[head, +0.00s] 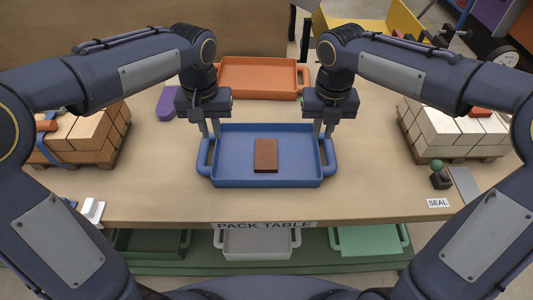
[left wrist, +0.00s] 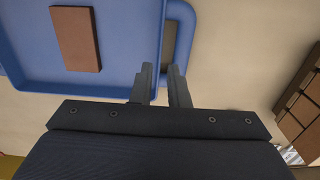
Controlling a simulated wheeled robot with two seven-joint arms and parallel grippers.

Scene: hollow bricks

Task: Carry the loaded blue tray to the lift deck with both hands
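The blue tray (head: 240,178) lies flat on the pack table, with a brown brick (head: 266,155) inside it. In the left wrist view the tray (left wrist: 110,87) and brick (left wrist: 76,38) also show. My left gripper (head: 211,132) is at the far end of the tray's left handle (head: 204,158), fingers pointing down with a gap between them. In the left wrist view its fingers (left wrist: 162,72) are apart near the handle (left wrist: 188,22); contact is unclear. My right gripper (head: 323,132) is at the far end of the right handle (head: 330,158), fingers apart. The lift deck is not clearly identifiable.
An orange tray (head: 258,77) lies behind the blue one. Pallets of orange-brown bricks (head: 88,135) and white bricks (head: 445,130) stand left and right. Table in front of the blue tray is clear.

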